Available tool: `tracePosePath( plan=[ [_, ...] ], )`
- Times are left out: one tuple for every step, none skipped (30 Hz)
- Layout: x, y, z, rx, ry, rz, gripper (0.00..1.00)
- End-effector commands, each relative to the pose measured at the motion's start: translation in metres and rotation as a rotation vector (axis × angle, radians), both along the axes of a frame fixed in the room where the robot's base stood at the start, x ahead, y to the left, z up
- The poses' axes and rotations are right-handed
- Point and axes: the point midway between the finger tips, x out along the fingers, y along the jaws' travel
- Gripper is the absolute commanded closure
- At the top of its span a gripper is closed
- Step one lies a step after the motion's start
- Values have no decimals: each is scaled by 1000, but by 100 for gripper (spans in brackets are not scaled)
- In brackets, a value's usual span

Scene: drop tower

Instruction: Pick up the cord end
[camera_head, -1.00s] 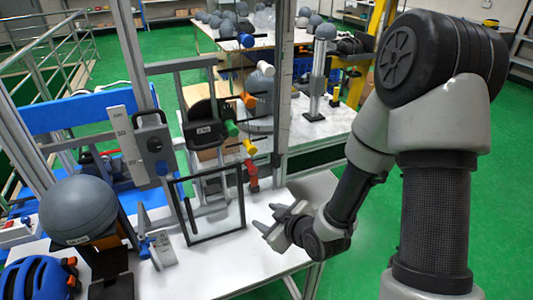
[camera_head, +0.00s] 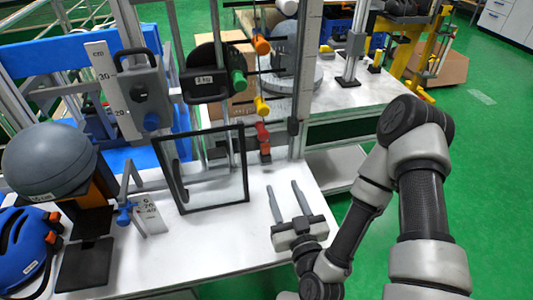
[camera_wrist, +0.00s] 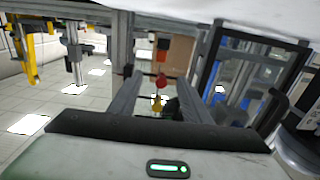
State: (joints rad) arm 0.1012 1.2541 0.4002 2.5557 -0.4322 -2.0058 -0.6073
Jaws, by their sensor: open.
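I cannot make out a cord end for certain. Small coloured handles stick out beside the metal upright: a red one (camera_head: 263,136), a yellow one (camera_head: 261,106), a green one (camera_head: 239,81) and an orange one (camera_head: 261,45). My gripper (camera_head: 282,186) is open and empty over the right part of the white table, its fingers pointing toward the red handle but well short of it. In the wrist view the red handle (camera_wrist: 161,81) and the yellow handle (camera_wrist: 156,103) show between the fingers, beyond the tips.
A black frame (camera_head: 183,210) with a clear pane stands left of my gripper. A metal upright (camera_head: 306,75) rises at the table's (camera_head: 215,240) back right. A grey dome (camera_head: 48,158) and a blue helmet (camera_head: 25,245) are at the left. The table is clear around my gripper.

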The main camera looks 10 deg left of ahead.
Motion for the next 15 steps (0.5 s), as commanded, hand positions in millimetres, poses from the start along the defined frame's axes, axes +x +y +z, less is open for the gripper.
tracePosePath(
  plan=[
    [3,4,1,2,-13,4,56],
    [8,4,-1,4,-13,-2,56],
    [16,6,-2,6,-13,-5,56],
    [21,9,-2,5,-13,-6,56],
    [26,11,-2,6,-12,-4,56],
    [32,14,2,5,-10,-6,56],
    [38,17,3,5,-10,-6,56],
    [43,20,3,5,-9,-5,56],
    [50,23,3,6,-8,-5,56],
    [56,26,3,6,-8,-6,56],
    [61,28,3,5,-9,-6,56],
    [68,32,3,6,-7,-5,56],
    [72,34,3,6,-8,-6,56],
    [76,36,2,4,-7,-4,56],
    [81,39,2,5,-8,-5,56]
  ],
)
